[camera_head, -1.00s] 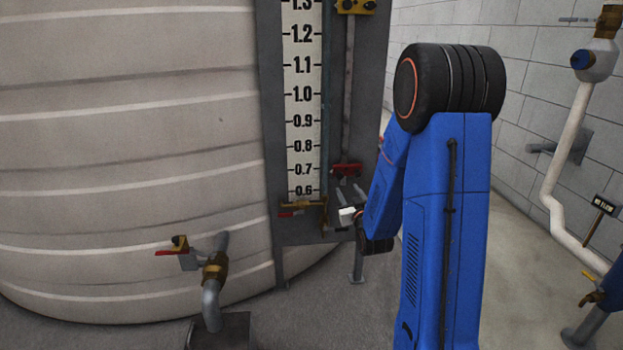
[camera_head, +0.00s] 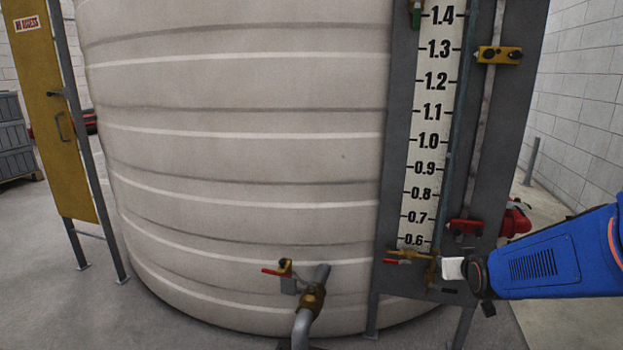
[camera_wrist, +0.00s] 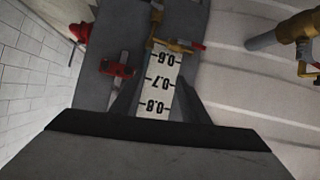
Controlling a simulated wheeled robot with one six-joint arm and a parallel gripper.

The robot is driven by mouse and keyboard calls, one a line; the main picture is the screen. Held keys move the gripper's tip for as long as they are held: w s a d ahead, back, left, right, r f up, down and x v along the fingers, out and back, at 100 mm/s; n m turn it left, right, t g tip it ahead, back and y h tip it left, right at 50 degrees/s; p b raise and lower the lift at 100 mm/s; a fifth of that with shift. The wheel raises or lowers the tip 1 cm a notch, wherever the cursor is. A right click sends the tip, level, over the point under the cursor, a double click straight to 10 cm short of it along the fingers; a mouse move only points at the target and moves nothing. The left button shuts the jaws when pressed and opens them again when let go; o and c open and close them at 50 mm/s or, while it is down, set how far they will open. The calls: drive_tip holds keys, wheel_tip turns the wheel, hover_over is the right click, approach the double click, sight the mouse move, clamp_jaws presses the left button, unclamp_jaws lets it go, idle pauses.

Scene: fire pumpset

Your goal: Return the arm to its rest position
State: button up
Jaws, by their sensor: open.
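My blue arm enters the head view from the right edge and reaches left, nearly level, in front of the gauge board's lower part. Its dark wrist end is near the 0.6 mark; the fingers cannot be made out there. In the wrist view my gripper (camera_wrist: 157,92) shows two dark fingers standing apart, with the level scale (camera_wrist: 158,88) seen between them. Nothing is held between the fingers. The scale also shows in the head view (camera_head: 430,130).
A large ribbed tank (camera_head: 240,150) fills the middle. A red-handled valve (camera_head: 312,298) sticks out low on it. A yellow panel (camera_head: 50,110) stands left. Grey floor is open at left.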

drive_tip(key=s+a+r+g+y, duration=0.1)
drive_tip(key=s+a+g, duration=0.2)
drive_tip(key=s, duration=1.2)
drive_tip(key=s+a+g+y, duration=0.1)
drive_tip(key=s+a+g, duration=0.3)
drive_tip(key=s, duration=1.2)
drive_tip(key=a, duration=0.2)
drive_tip(key=shift+a+r+n, duration=0.3)
drive_tip(key=shift+a+r, duration=0.1)
